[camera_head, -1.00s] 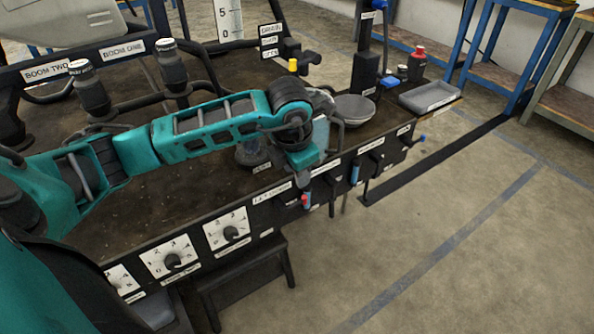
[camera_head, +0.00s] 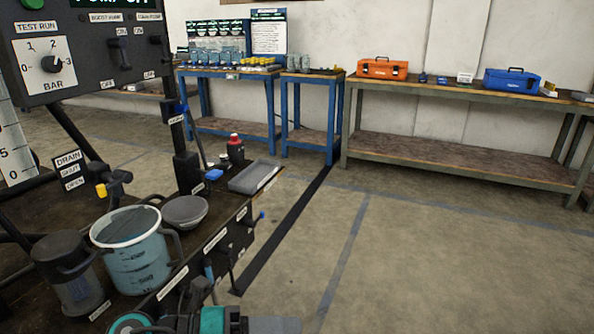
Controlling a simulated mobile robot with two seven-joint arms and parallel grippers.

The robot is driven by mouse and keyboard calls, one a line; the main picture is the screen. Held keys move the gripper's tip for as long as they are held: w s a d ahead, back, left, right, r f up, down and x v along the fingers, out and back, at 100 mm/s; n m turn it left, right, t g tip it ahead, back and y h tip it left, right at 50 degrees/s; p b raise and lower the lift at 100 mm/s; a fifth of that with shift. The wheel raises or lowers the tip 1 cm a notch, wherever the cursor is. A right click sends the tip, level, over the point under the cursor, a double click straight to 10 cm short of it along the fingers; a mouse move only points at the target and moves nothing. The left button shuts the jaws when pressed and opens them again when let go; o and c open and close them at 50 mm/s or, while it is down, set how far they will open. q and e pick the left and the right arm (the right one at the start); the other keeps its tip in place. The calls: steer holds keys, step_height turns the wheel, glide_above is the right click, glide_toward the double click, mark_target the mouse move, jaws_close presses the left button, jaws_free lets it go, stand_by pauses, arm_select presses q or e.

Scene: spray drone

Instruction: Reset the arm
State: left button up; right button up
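Teal and dark grey links of my arm show along the bottom edge, below the front of the bench (camera_head: 150,308). They are cut off by the frame, and I see no gripper fingers on them. I cannot tell which part of the arm this is. My other arm is out of view. No gripper is seen holding anything.
On the bench are a blue-tinted measuring jug (camera_head: 135,262), a dark-lidded clear container (camera_head: 72,275), a grey bowl (camera_head: 185,211), a red-capped bottle (camera_head: 235,150) and a grey tray (camera_head: 254,177). A control panel (camera_head: 85,50) stands at upper left. The floor at right is clear.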

arm_select(q)
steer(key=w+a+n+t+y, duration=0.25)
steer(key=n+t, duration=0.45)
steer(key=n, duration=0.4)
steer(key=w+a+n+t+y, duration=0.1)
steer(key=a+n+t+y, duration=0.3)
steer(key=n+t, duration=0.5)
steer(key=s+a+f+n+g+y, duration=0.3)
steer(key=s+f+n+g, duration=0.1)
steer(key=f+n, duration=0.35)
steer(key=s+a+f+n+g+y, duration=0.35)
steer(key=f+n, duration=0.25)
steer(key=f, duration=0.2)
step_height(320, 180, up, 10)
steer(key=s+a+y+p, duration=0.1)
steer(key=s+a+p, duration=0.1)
steer(key=p, duration=1.4)
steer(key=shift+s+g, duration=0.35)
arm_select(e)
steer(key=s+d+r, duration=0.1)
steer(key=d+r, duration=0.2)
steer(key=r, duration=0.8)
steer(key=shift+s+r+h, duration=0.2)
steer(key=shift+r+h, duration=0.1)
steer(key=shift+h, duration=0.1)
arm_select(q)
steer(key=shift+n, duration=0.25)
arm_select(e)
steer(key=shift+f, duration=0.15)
